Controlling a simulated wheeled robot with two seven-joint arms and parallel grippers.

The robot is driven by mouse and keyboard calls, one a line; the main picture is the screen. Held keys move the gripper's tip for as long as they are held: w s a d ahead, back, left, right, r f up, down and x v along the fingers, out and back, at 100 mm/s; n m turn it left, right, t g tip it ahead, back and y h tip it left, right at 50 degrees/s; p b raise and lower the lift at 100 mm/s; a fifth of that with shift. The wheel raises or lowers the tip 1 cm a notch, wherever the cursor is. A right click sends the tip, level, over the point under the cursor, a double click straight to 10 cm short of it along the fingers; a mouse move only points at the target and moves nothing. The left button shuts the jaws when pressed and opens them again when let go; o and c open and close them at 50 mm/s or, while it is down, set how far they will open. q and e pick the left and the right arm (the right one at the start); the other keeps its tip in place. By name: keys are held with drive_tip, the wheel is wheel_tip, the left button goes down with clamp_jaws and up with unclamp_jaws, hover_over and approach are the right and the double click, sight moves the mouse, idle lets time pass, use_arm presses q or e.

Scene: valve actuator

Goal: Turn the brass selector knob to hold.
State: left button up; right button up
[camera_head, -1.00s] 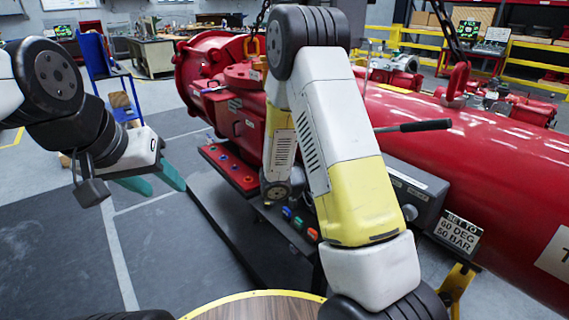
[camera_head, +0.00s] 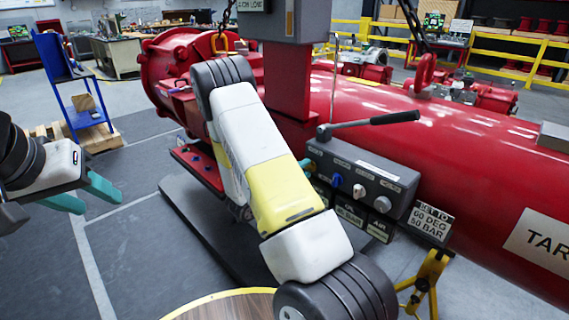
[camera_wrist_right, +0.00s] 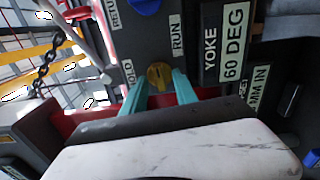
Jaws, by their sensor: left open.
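The brass selector knob (camera_wrist_right: 159,76) shows in the right wrist view on a dark panel, near a partly cut-off label ending in "OLD" (camera_wrist_right: 128,74) and a "RUN" label (camera_wrist_right: 177,36). The fingertips of my right gripper (camera_wrist_right: 160,84) stand on either side of the knob, close to it. I cannot tell whether they touch or grip it. In the head view, my own right arm hides this gripper, and I cannot make out the brass knob there. My left gripper (camera_head: 84,195) is open and empty at the left, well away from the machine.
A grey control box (camera_head: 362,178) with several knobs and a black-handled lever (camera_head: 370,123) stands before a large red cylinder (camera_head: 470,150). A sign (camera_head: 430,222) reads "SET TO 60 DEG 50 BAR". A blue knob (camera_wrist_right: 146,5) lies near the brass one. Open floor lies at left.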

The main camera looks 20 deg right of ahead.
drive_tip(key=shift+d, duration=0.15)
clamp_jaws()
drive_tip(key=shift+n, duration=0.3)
drive_tip(key=n, duration=1.2)
drive_tip(key=shift+n, duration=2.1)
